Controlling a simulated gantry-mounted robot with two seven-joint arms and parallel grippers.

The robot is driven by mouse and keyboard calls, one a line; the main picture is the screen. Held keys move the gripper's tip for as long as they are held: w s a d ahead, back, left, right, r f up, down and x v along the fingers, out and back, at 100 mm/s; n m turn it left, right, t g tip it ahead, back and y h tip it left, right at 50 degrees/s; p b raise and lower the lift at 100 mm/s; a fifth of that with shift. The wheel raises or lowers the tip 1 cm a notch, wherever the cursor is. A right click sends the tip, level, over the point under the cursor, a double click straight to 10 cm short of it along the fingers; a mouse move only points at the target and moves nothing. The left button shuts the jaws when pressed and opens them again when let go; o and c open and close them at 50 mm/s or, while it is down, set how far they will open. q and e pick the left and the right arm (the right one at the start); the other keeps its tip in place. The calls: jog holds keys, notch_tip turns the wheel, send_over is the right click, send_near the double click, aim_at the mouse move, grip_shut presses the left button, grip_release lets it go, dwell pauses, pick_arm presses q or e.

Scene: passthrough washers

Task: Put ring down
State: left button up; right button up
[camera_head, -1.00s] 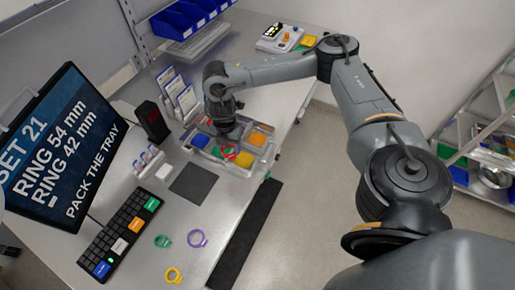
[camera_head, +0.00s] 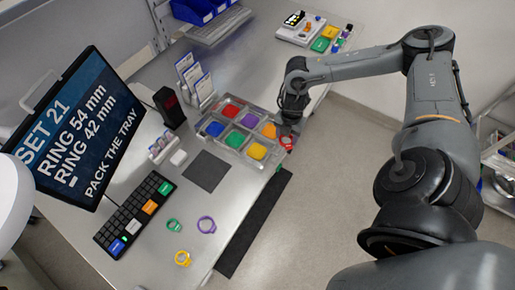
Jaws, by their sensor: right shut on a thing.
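My right gripper (camera_head: 287,127) is shut on a red ring (camera_head: 286,142), at the right end of the compartment tray (camera_head: 224,146). The ring shows just past the tray's right edge, close to the orange compartment (camera_head: 269,130); I cannot tell its height or whether it touches anything. A green ring (camera_head: 174,226), a purple ring (camera_head: 207,225) and a yellow ring (camera_head: 183,258) lie on the table in front of the tray. My left gripper is out of view.
The tray has several coloured compartments. A dark mat (camera_head: 205,171) lies before it, with a keyboard (camera_head: 135,214) and a monitor (camera_head: 75,125) to the left. Card holders (camera_head: 195,82) stand behind. The table's right edge runs close to the tray.

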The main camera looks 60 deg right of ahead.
jog(key=p, duration=0.1)
send_over(257, 150)
notch_tip(257, 150, down, 7)
jog(key=shift+d, duration=0.1)
jog(key=shift+f, duration=1.95)
jog(key=shift+f, duration=0.25)
jog(key=o, duration=0.7)
jog(key=shift+o, duration=0.2)
jog(key=shift+r, duration=0.15)
